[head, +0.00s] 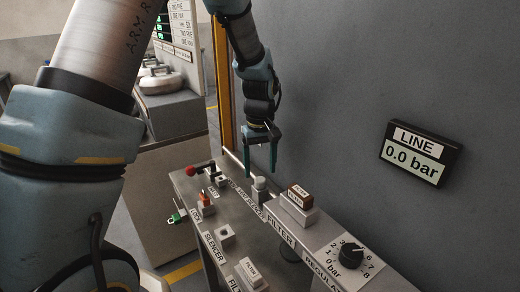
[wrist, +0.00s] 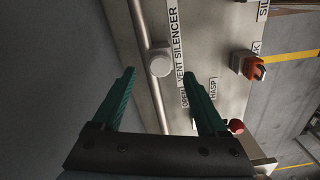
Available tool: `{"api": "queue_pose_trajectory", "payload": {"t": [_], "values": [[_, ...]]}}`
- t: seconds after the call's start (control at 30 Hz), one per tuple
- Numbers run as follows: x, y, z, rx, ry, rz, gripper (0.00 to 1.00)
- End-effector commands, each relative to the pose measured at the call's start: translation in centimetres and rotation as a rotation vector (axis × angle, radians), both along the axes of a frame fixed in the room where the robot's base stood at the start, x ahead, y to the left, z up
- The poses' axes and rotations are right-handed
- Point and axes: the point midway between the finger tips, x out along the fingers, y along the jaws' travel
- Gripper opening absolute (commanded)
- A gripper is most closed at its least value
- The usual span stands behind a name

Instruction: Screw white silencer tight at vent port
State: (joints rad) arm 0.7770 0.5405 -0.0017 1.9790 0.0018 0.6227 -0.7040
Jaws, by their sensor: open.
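The white silencer (head: 260,183) stands upright at the vent port on the grey bench, close to the wall. In the wrist view its round white top (wrist: 160,64) shows beside the VENT SILENCER label (wrist: 178,45). My gripper (head: 261,172) points down just above it, jaws open and green fingers apart. In the wrist view my gripper (wrist: 159,72) has the silencer roughly centred between its fingertips, with a gap on both sides. The fingers do not touch it. How far the thread is in is hidden.
A brown-topped filter block (head: 299,195) stands right of the silencer. A red-knobbed lever (head: 190,171) and orange lock handle (head: 206,197) are left. An empty silencer holder (head: 225,235) and regulator knob (head: 351,255) are nearer. The wall display (head: 416,153) reads 0.0 bar.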

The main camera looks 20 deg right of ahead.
Motion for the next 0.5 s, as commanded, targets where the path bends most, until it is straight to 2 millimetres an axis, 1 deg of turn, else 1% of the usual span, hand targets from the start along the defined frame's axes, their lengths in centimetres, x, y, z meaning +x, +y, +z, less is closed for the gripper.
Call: {"api": "queue_pose_trajectory", "payload": {"t": [0.1, 0.2, 0.33, 0.5], "values": [[0.0, 0.1, -1.7, 0.002, 0.002, 0.0, 0.76], [0.0, 0.1, -2.7, 0.002, 0.002, -0.001, 0.76], [0.0, 0.0, -3.4, 0.0, 0.0, -0.001, 0.76], [0.0, 0.0, -3.6, 0.0, 0.0, -0.001, 0.76]]}}
